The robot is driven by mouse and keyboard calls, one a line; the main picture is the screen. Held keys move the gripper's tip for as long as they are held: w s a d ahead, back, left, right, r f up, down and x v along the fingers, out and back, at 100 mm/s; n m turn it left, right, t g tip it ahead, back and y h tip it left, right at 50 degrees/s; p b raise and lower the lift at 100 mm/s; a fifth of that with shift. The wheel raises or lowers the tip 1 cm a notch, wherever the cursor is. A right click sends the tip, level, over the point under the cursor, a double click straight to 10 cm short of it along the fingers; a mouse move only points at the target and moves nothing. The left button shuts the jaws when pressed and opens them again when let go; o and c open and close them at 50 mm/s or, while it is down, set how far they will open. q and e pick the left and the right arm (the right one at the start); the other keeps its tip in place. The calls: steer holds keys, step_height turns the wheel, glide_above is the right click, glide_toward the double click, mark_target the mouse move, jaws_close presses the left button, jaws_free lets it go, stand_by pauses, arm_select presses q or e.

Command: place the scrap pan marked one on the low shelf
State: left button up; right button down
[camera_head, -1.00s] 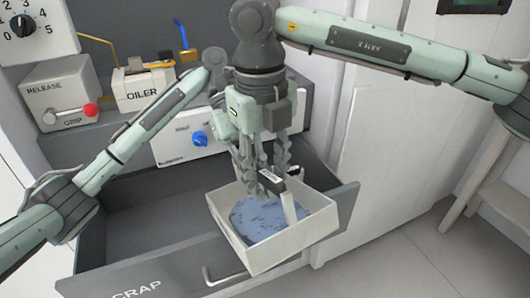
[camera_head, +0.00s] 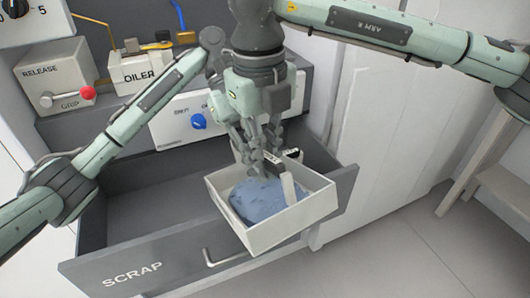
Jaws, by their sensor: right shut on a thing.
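The scrap pan is a cream open box (camera_head: 282,226) with a blue mass (camera_head: 262,199) in it. It is over the right end of the open drawer, slightly tilted. No number mark can be read on it. My right gripper (camera_head: 264,163) points down and is shut on the pan at its back side, near an upright white grip piece with a black top (camera_head: 288,181). My left arm reaches in from the left. Its gripper (camera_head: 238,140) is mostly hidden behind the right one, so its jaws cannot be made out. A pale low shelf stand (camera_head: 505,185) shows in part at the right edge.
The open grey drawer marked SCRAP (camera_head: 130,277) lies below the pan, with a bar handle (camera_head: 222,257). Behind stand the oiler box (camera_head: 142,82), a release box with red knob (camera_head: 62,80) and a panel with blue knob (camera_head: 198,121). Floor at right is clear.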

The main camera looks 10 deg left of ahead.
arm_select(q)
steer(key=o, duration=0.5)
